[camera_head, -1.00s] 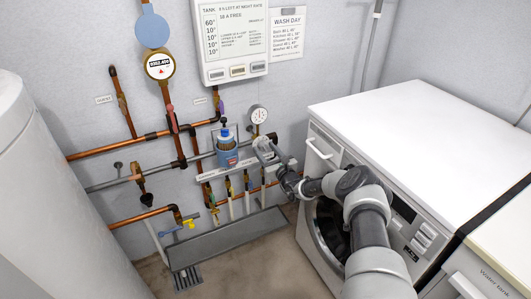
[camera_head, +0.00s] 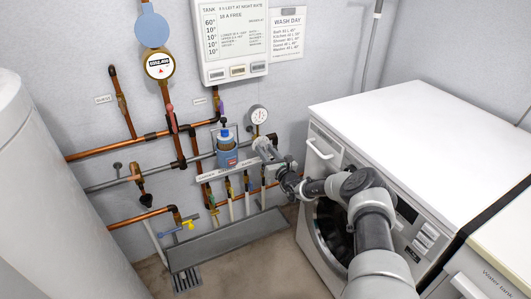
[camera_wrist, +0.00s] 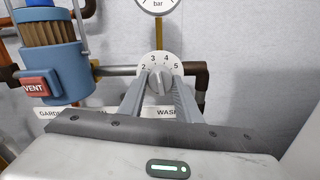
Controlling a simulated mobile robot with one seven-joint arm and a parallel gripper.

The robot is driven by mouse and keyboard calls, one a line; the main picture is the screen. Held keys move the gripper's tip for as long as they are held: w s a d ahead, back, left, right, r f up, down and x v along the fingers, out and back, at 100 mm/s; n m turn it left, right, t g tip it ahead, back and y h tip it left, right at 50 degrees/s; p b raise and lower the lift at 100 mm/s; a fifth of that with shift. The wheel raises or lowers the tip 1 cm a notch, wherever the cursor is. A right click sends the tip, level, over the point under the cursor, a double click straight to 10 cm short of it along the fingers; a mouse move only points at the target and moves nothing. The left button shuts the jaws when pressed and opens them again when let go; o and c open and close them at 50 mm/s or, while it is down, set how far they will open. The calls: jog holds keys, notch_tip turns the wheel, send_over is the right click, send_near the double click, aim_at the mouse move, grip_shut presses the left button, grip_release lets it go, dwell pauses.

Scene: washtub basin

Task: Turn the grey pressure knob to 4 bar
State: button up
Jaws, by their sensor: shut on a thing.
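The grey pressure knob (camera_wrist: 161,80) sits in the middle of a pale round dial (camera_wrist: 147,62) marked 2, 3, 4 and 5 in the wrist view. My gripper (camera_wrist: 161,88) is shut on the knob, one finger on each side. The knob's ridge looks close to upright, around the gap between 3 and 4; its exact setting is hard to read. In the head view my gripper (camera_head: 268,152) reaches the pipework below the white pressure gauge (camera_head: 260,115) and hides the knob. Only the gauge's lower part, marked "bar", shows in the wrist view (camera_wrist: 157,5).
A blue filter housing (camera_head: 227,152) with a red VENT label (camera_wrist: 35,85) stands left of the knob. A label strip (camera_head: 222,172) and several small valves lie below. A white washing machine (camera_head: 420,130) stands to the right, close to my arm.

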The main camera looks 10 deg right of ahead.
jog(key=m+b, duration=0.1)
jog(key=m, duration=0.4)
jog(key=shift+m+b, duration=0.3)
dwell(0.5)
jog(key=o, duration=1.1)
jog(key=shift+c, duration=0.2)
jog(key=p+v, duration=0.5)
jog(key=v, duration=1.2)
jog(key=shift+s, duration=0.2)
jog(key=shift+r, duration=0.1)
